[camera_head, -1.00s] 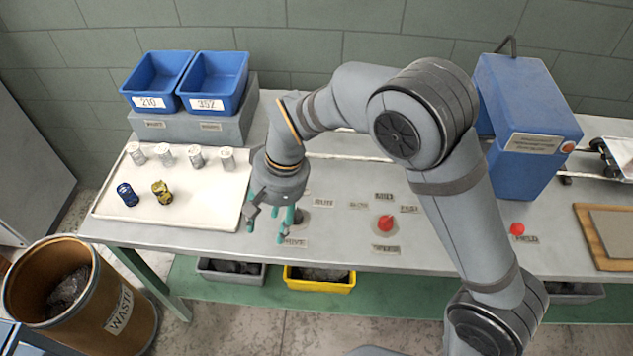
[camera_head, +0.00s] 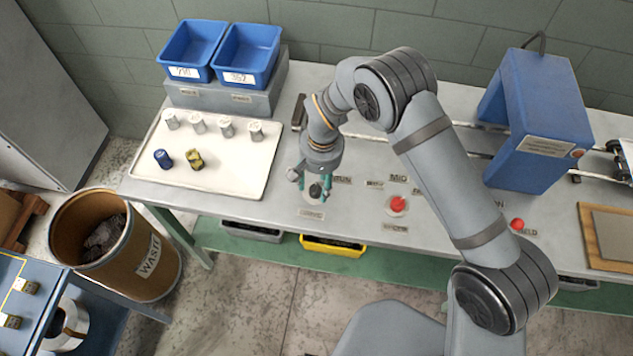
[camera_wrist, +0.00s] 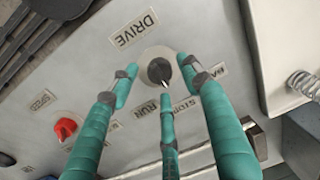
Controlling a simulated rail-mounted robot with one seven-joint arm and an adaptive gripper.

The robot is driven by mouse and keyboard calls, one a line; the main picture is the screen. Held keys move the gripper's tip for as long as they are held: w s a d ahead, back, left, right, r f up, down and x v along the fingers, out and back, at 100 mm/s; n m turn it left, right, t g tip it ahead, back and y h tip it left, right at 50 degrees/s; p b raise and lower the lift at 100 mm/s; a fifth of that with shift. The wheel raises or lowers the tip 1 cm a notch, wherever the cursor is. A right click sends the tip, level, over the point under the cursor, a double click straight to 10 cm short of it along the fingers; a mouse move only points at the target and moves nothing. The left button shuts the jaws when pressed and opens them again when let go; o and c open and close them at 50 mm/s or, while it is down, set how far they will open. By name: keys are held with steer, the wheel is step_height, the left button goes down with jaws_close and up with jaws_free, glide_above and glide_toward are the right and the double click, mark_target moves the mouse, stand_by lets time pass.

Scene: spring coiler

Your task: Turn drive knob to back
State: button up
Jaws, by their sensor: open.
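The drive knob (camera_wrist: 158,70) is a dark round knob on a pale disc, beside the DRIVE label (camera_wrist: 135,29) in the wrist view. A small light mark on it points down toward the STOP label (camera_wrist: 183,104). A partly hidden label (camera_wrist: 204,77) stands at its right. My gripper (camera_wrist: 156,80) is open, its teal fingers spread around the knob. Whether any finger touches it I cannot tell. In the head view my gripper (camera_head: 317,190) is over the knob at the bench's front, and the dark knob (camera_head: 315,191) shows between the fingers.
A red speed knob (camera_head: 397,204) is to the right, and a red button (camera_head: 517,225) further right. A white tray (camera_head: 230,180) with cylinders and two small coloured parts lies left. Blue bins (camera_head: 247,55) stand behind it. A blue machine (camera_head: 540,115) stands at the right.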

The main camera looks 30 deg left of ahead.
steer(key=shift+f, duration=0.75)
steer(key=shift+c, duration=1.4)
steer(key=c, duration=0.8)
steer(key=shift+c, duration=0.3)
